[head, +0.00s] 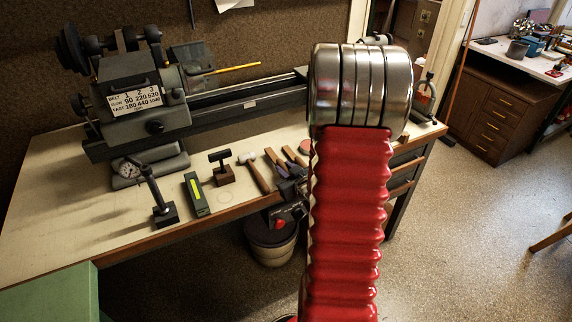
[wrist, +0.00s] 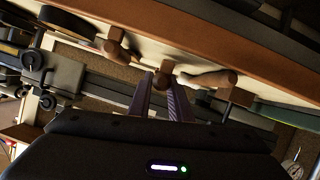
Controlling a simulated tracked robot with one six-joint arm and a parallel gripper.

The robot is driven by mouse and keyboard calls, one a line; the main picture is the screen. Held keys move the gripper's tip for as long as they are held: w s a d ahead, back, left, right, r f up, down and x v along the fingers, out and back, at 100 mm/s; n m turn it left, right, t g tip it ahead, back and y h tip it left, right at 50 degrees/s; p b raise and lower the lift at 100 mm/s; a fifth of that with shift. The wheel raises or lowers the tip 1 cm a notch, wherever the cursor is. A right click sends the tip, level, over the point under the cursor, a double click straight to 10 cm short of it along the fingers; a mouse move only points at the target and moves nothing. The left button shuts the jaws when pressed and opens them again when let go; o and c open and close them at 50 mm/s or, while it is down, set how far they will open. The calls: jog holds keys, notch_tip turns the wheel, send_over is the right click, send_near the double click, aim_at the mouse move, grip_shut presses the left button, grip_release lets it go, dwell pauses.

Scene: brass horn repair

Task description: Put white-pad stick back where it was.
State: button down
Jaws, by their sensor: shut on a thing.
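My gripper (wrist: 160,88) is shut in the wrist view, its two grey-purple fingers closed on a small brown wooden piece, which I take to be the white-pad stick (wrist: 163,73). No white pad shows on it; the rest is hidden by the fingers. It is close to the bench (wrist: 205,42), but I cannot tell whether it touches. In the head view my gripper (head: 287,175) is partly hidden behind my red arm, among the wooden tools at the bench's front. Another brown wooden stick (wrist: 113,46) lies beside it.
A lathe (head: 140,95) stands behind. A bucket (head: 270,247) is below the front edge.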

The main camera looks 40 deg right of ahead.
jog(key=shift+f, duration=0.8)
dwell(0.5)
jog(key=c, duration=1.5)
grip_release()
jog(key=shift+c, duration=0.2)
jog(key=shift+s, duration=0.1)
